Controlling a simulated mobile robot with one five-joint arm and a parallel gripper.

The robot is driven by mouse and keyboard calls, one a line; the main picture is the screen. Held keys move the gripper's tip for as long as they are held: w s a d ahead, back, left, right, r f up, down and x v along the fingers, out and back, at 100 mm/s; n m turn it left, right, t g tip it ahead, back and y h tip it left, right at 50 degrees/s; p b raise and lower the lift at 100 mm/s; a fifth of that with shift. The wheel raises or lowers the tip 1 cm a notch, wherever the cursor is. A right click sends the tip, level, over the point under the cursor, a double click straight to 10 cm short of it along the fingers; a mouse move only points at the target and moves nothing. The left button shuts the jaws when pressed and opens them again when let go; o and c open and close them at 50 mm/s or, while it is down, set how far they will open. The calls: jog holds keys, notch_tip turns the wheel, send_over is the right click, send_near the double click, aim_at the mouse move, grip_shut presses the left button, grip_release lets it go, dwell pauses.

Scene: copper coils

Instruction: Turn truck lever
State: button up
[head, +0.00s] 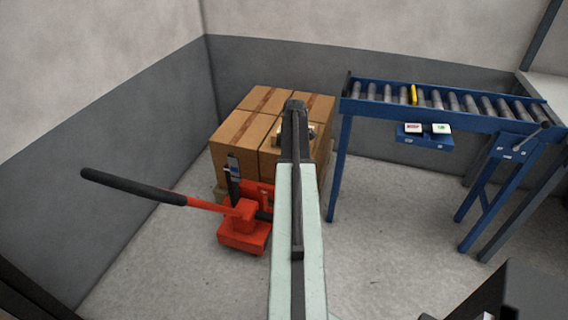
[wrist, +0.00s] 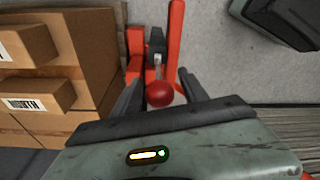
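The red pallet truck (head: 242,232) stands at the left front of the boxes in the head view, its long handle with a black grip (head: 130,187) reaching out to the left. In the wrist view the truck's red frame (wrist: 174,40) shows at top centre. A round red knob (wrist: 160,94), apparently the lever's end, lies between the fingers of my gripper (wrist: 161,82). The fingers are apart, with a visible gap on both sides of the knob. How deep the knob sits between them I cannot tell. In the head view my arm hides the gripper's fingers.
Cardboard boxes (head: 240,135) are stacked on a pallet behind the truck; they also fill the left of the wrist view (wrist: 85,35). A blue roller conveyor (head: 440,112) with a small control box (head: 425,138) stands at right. Grey floor (head: 375,230) is clear between.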

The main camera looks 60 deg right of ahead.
jog(key=r+p, duration=0.5)
jog(key=s+r+p, duration=0.1)
jog(key=r+p, duration=0.1)
jog(key=r, duration=0.1)
jog(key=shift+d+p, duration=0.3)
jog(key=shift+p, duration=0.05)
jog(key=shift+f, duration=0.2)
jog(key=shift+c, duration=0.5)
jog(key=s+m, duration=0.1)
jog(key=s+d+m, duration=0.1)
jog(key=s+r+m+t, duration=0.1)
jog(key=shift+s+d, duration=0.15)
jog(key=shift+s, duration=0.05)
grip_shut()
jog(key=s+d+r+m+t+p, duration=0.1)
jog(key=s+d+r+m+t, duration=0.35)
jog(key=s+m, duration=0.55)
jog(key=w+a+f+m+b, duration=0.1)
jog(key=w+a+f+b, duration=0.2)
jog(key=w+f+b, duration=0.5)
jog(key=shift+w+a+f, duration=0.2)
jog(key=shift+w+a, duration=0.15)
jog(key=shift+w, duration=0.7)
